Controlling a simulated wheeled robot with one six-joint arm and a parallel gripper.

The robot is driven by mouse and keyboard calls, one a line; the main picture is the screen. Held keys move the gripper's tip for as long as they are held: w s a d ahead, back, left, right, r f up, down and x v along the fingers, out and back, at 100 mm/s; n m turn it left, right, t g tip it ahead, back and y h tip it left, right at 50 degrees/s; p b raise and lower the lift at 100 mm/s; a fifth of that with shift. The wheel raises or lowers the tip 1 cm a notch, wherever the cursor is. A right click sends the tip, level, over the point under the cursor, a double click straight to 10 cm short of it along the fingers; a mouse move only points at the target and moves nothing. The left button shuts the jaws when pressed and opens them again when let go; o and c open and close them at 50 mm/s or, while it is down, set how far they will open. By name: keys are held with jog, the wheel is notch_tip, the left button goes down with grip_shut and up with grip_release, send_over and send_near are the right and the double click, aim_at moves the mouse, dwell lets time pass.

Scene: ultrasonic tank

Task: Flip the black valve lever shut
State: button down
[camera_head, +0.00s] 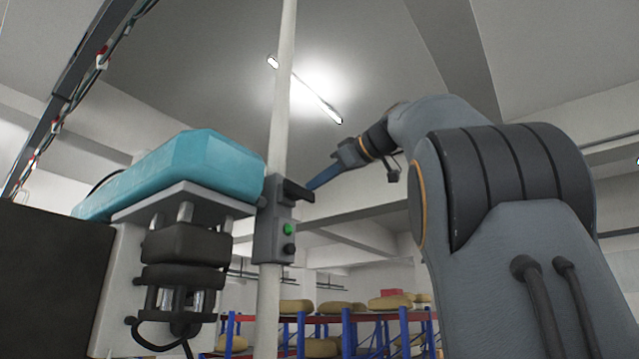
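The black lever (297,191) sticks out to the right from the top of a grey control box (268,228) fixed on a white vertical pipe. It looks roughly level, with its outer end tilted slightly down. The box has a green button (287,229) and a black button below it. My gripper (318,180) comes in from the right, its blue fingers pointing left and down at the lever's outer end. The fingertips look very close to the lever, but I cannot tell whether they touch. The fingers overlap in this view, so their opening is hidden.
A teal-topped machine (170,178) with a pale bracket and black cylinders stands just left of the box. The white pipe (281,90) runs up to the ceiling. Open air lies around my gripper.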

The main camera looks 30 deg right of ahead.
jog(key=shift+d, duration=0.15)
jog(key=s+d+r+p, duration=0.2)
jog(key=s+r, duration=0.4)
jog(key=s, duration=0.3)
jog(key=shift+d+r, duration=0.2)
jog(key=shift+d, duration=0.55)
